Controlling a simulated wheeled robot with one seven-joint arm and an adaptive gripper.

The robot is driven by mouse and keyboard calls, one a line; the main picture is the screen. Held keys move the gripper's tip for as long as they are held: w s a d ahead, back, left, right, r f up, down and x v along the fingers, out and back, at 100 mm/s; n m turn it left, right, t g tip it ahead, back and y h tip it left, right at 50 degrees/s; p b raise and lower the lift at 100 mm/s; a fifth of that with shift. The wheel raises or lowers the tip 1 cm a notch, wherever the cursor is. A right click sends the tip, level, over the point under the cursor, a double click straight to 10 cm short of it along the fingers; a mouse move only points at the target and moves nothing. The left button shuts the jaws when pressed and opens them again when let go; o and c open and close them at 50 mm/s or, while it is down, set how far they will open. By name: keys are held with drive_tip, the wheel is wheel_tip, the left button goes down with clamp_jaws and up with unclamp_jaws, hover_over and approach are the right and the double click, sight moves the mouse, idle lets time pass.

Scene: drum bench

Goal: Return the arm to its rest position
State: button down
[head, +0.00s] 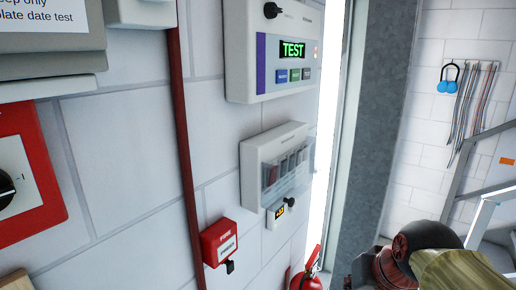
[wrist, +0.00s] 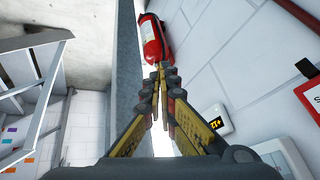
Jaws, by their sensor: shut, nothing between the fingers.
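My gripper (wrist: 161,70) shows in the wrist view with its yellow and dark fingers drawn together at the tips, shut and empty. A red fire extinguisher (wrist: 152,42) appears just beyond the fingertips, and I cannot tell how far off it is. In the head view part of my arm shows at the lower right, in front of the grey door frame. The gripper's fingers are not visible in that view.
The white block wall carries a TEST panel (head: 274,62), a clear-covered switch box (head: 262,170), a red box (head: 219,243) and a red switch panel (head: 30,170). The extinguisher (head: 306,280) is low. Cables (head: 471,105) and a metal frame (head: 478,220) are at right.

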drive_tip(key=s+a+f+n+b, duration=0.1)
drive_tip(key=s+f+n+b, duration=0.1)
drive_tip(key=s+f+b, duration=0.7)
drive_tip(key=s+f, duration=0.3)
drive_tip(key=f, duration=0.4)
drive_tip(key=shift+s+f+h+b, duration=0.3)
drive_tip(key=shift+h, duration=0.1)
drive_tip(key=c, duration=2.6)
unclamp_jaws()
